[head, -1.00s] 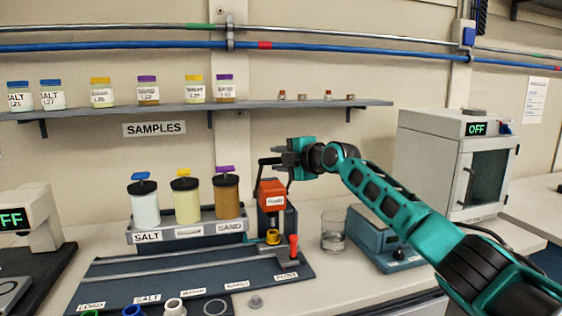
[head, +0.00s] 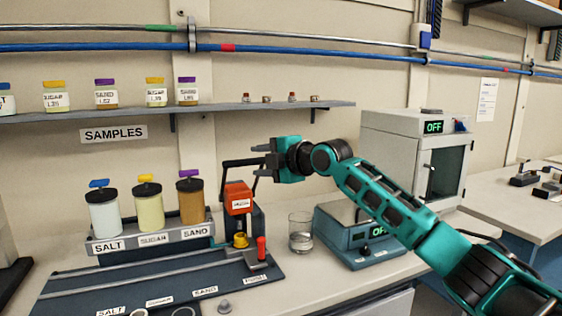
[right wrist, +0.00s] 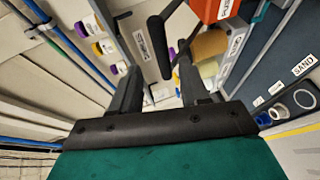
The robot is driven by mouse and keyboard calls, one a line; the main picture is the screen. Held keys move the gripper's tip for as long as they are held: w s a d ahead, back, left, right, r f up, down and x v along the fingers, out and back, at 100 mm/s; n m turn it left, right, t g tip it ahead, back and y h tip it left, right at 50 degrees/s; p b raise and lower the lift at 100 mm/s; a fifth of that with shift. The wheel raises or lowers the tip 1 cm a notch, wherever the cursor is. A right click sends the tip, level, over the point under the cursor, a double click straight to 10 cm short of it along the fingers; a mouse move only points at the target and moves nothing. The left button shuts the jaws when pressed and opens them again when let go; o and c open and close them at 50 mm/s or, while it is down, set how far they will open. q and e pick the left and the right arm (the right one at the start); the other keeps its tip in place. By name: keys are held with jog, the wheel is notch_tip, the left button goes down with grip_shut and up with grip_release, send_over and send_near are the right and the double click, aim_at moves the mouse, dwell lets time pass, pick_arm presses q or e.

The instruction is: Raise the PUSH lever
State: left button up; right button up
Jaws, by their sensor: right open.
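The PUSH station has a red block (head: 238,199) with a white label, on a dark upright mount. Its black lever (head: 240,162) sticks out above the block. My right gripper (head: 259,160) is open and empty, at the lever's right end, its fingers pointing left. In the right wrist view, the black lever (right wrist: 160,48) shows between and beyond the open fingers (right wrist: 155,65), with the red block (right wrist: 212,10) at the top. I cannot tell whether a finger touches the lever. My left gripper is out of view.
Salt (head: 104,212), sugar (head: 150,201) and sand (head: 190,199) dispensers stand left of the station. A glass beaker (head: 300,236) and a teal scale (head: 362,240) stand to the right. A shelf (head: 215,107) with sample jars runs behind.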

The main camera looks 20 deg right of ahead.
jog(key=v, duration=0.6)
jog(key=shift+s, duration=0.2)
jog(key=shift+r, duration=0.15)
jog(key=s+a+f+m+g, duration=0.1)
jog(key=s+a+f+m, duration=0.25)
jog(key=f, duration=0.65)
jog(key=s+a+f+m, duration=0.2)
jog(key=s+f+m, duration=0.15)
jog(key=f, duration=0.75)
jog(key=s+a+f+m+g, duration=0.1)
jog(key=s+a+f+m, duration=0.2)
jog(key=f, duration=0.7)
jog(key=s+d+f+m+h, duration=0.1)
jog(key=s+f+m, duration=0.3)
jog(key=s+f, duration=0.4)
jog(key=s+d+f+m+g+h, duration=0.1)
jog(key=s+f+m+h, duration=0.2)
jog(key=s, duration=1.3)
notch_tip(320, 180, down, 5)
jog(key=shift+d+f+m+h, duration=0.1)
jog(key=shift+d+m+h, duration=0.25)
jog(key=shift+m, duration=0.85)
